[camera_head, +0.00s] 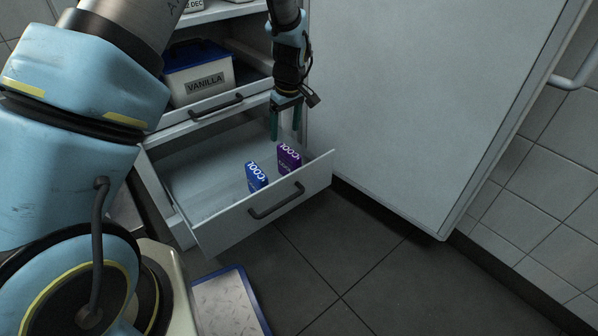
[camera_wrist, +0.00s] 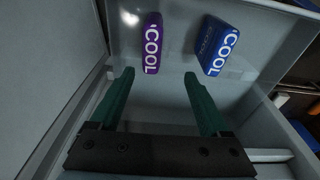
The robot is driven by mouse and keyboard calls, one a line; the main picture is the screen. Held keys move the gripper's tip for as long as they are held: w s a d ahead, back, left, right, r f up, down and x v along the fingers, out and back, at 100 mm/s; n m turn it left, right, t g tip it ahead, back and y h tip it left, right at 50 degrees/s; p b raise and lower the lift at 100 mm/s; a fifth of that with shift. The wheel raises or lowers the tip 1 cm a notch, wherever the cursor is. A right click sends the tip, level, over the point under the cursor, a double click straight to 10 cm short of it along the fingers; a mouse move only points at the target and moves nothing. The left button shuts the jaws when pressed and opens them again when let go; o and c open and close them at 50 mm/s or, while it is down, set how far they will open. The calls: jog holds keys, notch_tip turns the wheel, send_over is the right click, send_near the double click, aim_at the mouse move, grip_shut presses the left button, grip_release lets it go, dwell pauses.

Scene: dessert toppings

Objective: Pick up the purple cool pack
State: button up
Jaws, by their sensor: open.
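The purple cool pack (camera_head: 288,158) stands in the open bottom drawer (camera_head: 222,232), near its front right, with white "COOL" lettering. It also shows in the wrist view (camera_wrist: 153,42), ahead of the fingertips and between their lines. A blue cool pack (camera_head: 257,176) stands to its left in the head view; in the wrist view (camera_wrist: 216,45) it is to the right. My gripper (camera_head: 285,136) is open and empty, pointing down above the drawer, behind the purple pack. Its green fingers show in the wrist view (camera_wrist: 158,80), apart from both packs.
Above the drawer, a container labelled "VANILLA" (camera_head: 199,80) sits in another drawer (camera_head: 222,98). A large pale door panel (camera_head: 420,90) stands to the right of my gripper. The left part of the open drawer is empty. A blue-rimmed tray (camera_head: 232,300) is low in front.

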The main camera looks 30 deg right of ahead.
aim_at(291, 150)
jog(key=shift+d+f, duration=1.05)
jog(key=shift+f, duration=0.05)
jog(key=f, duration=0.1)
jog(key=f+b, duration=0.1)
jog(key=f, duration=0.1)
jog(key=f+b, duration=0.1)
jog(key=f, duration=0.1)
jog(key=shift+w, duration=0.35)
jog(key=shift+w+a+f+b, duration=0.1)
jog(key=shift+a+f+b, duration=0.1)
jog(key=shift+f+b, duration=0.85)
jog(key=shift+w+a+f+b, duration=0.15)
jog(key=shift+f+b, duration=0.3)
jog(key=shift+f, duration=1.1)
jog(key=shift+f, duration=0.25)
grip_shut()
